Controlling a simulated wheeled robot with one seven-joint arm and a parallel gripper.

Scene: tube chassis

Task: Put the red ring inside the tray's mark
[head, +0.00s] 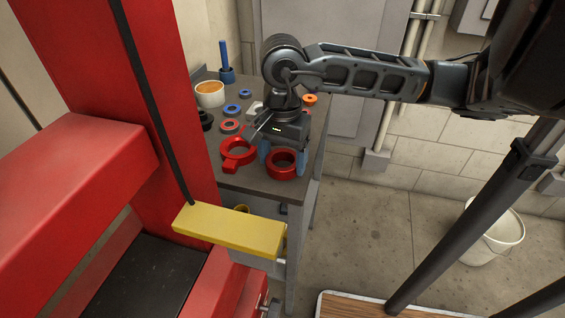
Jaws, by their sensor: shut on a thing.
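A thick red ring (282,172) is between the fingers of my gripper (282,162) at the front edge of the grey bench. My gripper points down and is shut on the ring, with a bluish finger on either side. The ring seems to be at or just above the bench top; I cannot tell if it touches. A wooden surface with a pale rim (385,306), perhaps the tray, shows at the bottom edge, mostly cut off. No mark is visible on it.
A red ring-shaped part with a tab (238,157) lies just left of my gripper. Several small rings, a white cup (209,94) and a blue post (226,65) crowd the bench. A yellow block (230,229) and red frame stand front left. A bucket (492,235) stands on the floor.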

